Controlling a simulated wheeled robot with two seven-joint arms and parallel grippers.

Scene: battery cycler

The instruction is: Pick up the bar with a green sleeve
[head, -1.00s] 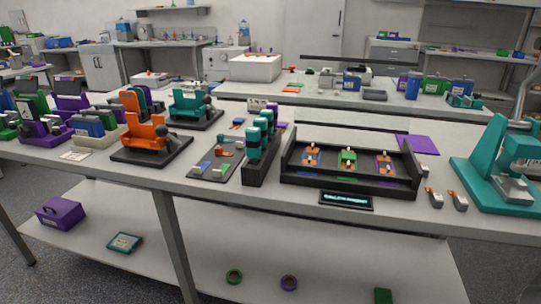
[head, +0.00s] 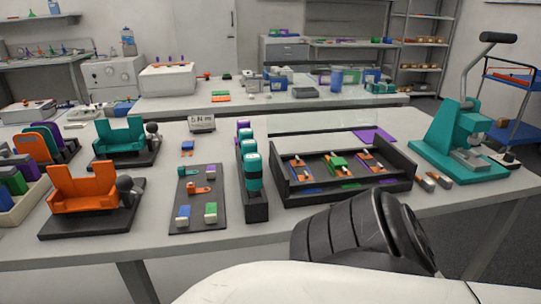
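A small block with a green body and a pale end (head: 211,210) lies at the front right of a dark mat (head: 197,226); it looks like a bar in a green sleeve. A similar blue one (head: 183,214) lies to its left on the mat. A purple piece (head: 210,168) and an orange piece (head: 201,189) lie farther back on the mat. Another green piece (head: 338,164) with an orange and white part on it sits in the black tray (head: 296,200). Neither of my grippers is in view; only my own arm shows at the lower right.
A dark rack with teal-capped cylinders (head: 257,208) stands between mat and tray. An orange fixture (head: 84,198) and a teal fixture (head: 121,140) stand left. A teal press (head: 455,145) stands right, with two small metal pieces (head: 433,181) beside it. Table front is mostly clear.

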